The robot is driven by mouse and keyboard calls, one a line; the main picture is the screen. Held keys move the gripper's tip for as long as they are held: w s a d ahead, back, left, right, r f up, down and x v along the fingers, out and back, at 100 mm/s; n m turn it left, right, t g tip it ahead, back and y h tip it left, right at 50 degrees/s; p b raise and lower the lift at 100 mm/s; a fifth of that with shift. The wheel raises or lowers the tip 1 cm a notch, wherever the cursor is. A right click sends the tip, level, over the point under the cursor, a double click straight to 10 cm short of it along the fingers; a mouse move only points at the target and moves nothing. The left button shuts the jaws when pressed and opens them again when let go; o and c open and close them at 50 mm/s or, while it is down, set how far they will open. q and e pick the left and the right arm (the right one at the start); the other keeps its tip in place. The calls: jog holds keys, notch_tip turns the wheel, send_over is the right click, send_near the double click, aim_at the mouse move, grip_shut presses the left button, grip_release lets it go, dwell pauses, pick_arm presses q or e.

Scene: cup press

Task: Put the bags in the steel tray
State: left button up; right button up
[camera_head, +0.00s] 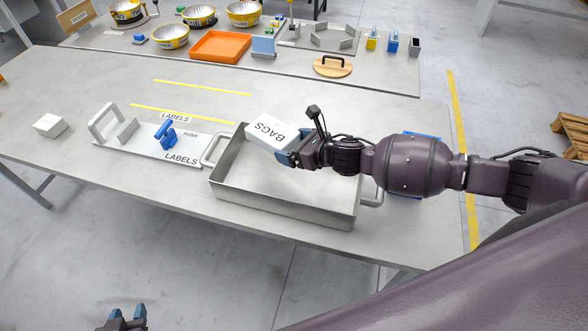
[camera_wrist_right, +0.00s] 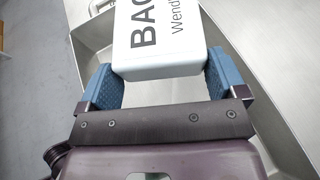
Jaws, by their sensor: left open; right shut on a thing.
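A white box printed "BAGS" (camera_head: 266,131) is held at the upper back of the steel tray (camera_head: 270,205), over its far wall. My right gripper (camera_head: 290,155) is shut on this box; the right wrist view shows the white box (camera_wrist_right: 165,50) between the two blue fingers of my right gripper (camera_wrist_right: 165,90). The steel tray has handles at both ends and its visible floor is bare. In the right wrist view the tray's grey wall (camera_wrist_right: 85,55) shows beneath and beside the box. My left gripper (camera_head: 126,315) is open and empty at the bottom left, below the table's front edge.
A steel labels plate with a blue-handled piece (camera_head: 166,135) lies left of the tray. A small white box (camera_head: 50,125) stands at the far left. A blue object (camera_head: 422,136) is partly hidden behind my right arm. A back table holds yellow-rimmed bowls and an orange tray (camera_head: 220,47).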

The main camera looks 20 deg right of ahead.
notch_tip(320, 180, down, 6)
jog(key=shift+r+b, duration=0.15)
jog(key=shift+b, duration=0.2)
jog(key=shift+f, duration=1.8)
jog(key=shift+b, duration=0.3)
jog(key=shift+f+b, duration=0.4)
jog(key=shift+f, duration=0.15)
